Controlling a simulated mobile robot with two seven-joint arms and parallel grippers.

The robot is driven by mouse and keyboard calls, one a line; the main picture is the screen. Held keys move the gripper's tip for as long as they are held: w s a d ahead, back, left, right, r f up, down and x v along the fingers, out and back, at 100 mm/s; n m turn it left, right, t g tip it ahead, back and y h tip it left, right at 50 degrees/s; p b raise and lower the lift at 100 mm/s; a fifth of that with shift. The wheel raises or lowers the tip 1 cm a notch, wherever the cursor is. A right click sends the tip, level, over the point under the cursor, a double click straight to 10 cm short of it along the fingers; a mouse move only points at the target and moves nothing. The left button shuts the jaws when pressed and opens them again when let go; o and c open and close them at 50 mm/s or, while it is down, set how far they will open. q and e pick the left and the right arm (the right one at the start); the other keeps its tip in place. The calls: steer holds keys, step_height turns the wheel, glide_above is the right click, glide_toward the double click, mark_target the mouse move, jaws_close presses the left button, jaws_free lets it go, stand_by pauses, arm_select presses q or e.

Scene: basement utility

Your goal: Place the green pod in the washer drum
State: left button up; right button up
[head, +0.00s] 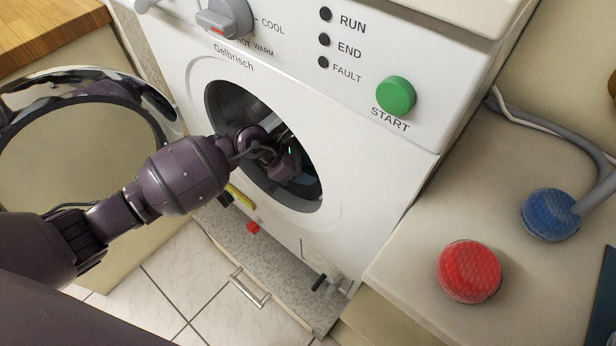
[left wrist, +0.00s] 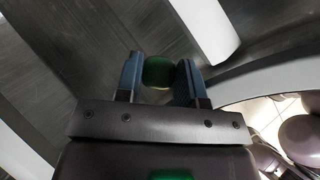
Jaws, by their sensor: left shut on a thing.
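The white washer (head: 370,150) stands in the middle of the head view with its round door swung open to the left. My left arm reaches through the door opening, and my left gripper (head: 287,162) is inside the dark drum (head: 232,101). In the left wrist view the gripper (left wrist: 160,75) is shut on the green pod (left wrist: 158,71), held between its two blue-grey fingers. The metal drum wall (left wrist: 60,50) shows around it. In the head view the pod is hidden. My right gripper is not in view.
The open door (head: 80,150) is at the left, beside my arm. A red pod (head: 468,271) and a blue pod (head: 550,213) lie on the counter at the right. A grey hose runs behind them. A drawer with a handle (head: 250,288) is below the washer.

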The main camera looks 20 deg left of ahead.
mark_target(306, 190)
arm_select(q)
steer(key=shift+f, duration=0.45)
step_height(306, 190, down, 4)
steer(key=shift+s+f+b, duration=0.1)
steer(key=shift+f+b, duration=0.15)
steer(key=shift+b, duration=0.65)
steer(key=shift+f, duration=0.15)
steer(key=shift+r, duration=0.25)
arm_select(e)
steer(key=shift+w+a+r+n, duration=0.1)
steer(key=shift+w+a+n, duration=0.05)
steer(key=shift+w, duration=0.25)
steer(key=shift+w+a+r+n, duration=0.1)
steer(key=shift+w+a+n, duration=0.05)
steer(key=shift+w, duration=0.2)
arm_select(q)
steer(key=shift+f, duration=0.15)
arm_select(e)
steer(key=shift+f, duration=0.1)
arm_select(q)
steer(key=o, duration=0.7)
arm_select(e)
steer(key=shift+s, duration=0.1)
